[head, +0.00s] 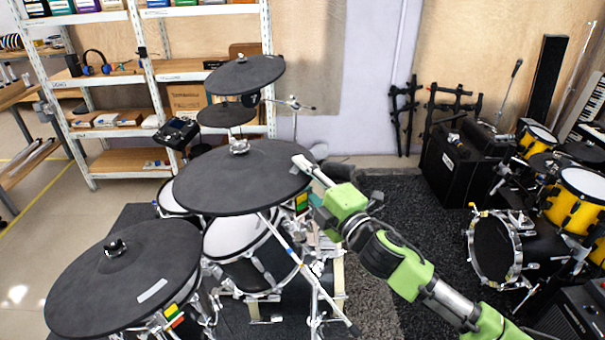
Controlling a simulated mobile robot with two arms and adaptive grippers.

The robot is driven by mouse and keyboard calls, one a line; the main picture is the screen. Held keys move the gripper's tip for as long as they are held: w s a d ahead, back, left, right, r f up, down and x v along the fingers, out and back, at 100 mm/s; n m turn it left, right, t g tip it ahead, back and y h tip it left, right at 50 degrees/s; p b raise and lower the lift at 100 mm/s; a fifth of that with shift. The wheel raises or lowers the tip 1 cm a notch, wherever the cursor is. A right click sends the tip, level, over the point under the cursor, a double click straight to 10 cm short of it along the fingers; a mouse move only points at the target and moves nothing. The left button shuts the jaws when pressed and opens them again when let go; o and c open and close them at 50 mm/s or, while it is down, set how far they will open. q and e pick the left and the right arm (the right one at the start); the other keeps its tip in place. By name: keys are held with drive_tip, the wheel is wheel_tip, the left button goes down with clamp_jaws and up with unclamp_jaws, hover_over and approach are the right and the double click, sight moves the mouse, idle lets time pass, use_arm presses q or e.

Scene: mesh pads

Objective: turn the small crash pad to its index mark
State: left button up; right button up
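Several round black cymbal pads stand on the drum kit. A wide middle pad (225,180) sits on its stand, with a colored tag (302,202) below its right edge. My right gripper (306,168) is at this pad's right rim. A pale strip shows at its fingertips; I cannot tell if it is a mark or a finger, or whether the gripper grips the rim. A front-left pad (95,275) bears a white stripe (152,290) above another colored tag (174,318). Smaller pads are an upper one (262,72) and one below it (226,115). My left gripper is out of view.
A drum module (178,132) stands left of the smaller pads. White shelving (150,80) is behind the kit. A yellow drum kit (570,200) and black amplifier (460,165) stand at right. Dark carpet (410,205) lies open between the kits.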

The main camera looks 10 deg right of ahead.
drive_tip(key=v, duration=1.2)
drive_tip(key=shift+c, duration=0.2)
